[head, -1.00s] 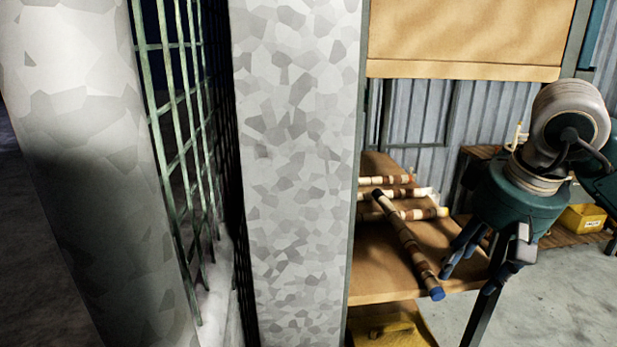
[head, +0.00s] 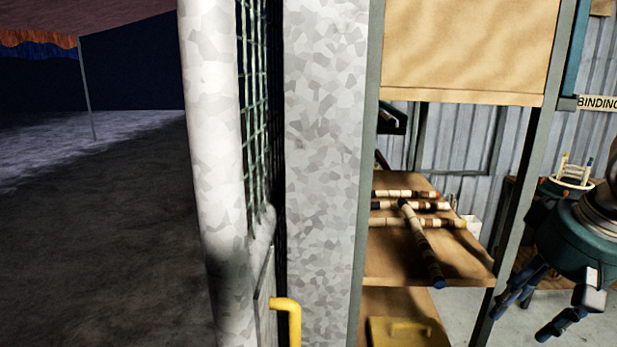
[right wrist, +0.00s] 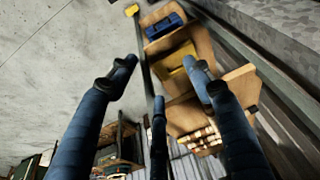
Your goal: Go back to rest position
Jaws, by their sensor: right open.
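My right gripper (head: 522,318) is at the lower right of the head view, right of the wooden shelf. Its dark blue fingers are spread and hold nothing. The right wrist view shows the open gripper (right wrist: 160,82) with its fingers apart, and the shelf unit lies beyond them. My left gripper is in neither view. Several banded rattan poles lie on the shelf board (head: 390,268). One pole with a blue end (head: 422,244) lies across the others toward the front edge.
A speckled metal post (head: 322,150) and a mesh panel (head: 256,110) stand left of the shelf. A yellow handle (head: 291,318) is low by the post. Open dark floor (head: 110,240) lies at left. A yellow lidded thing (head: 388,333) is on the lower shelf.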

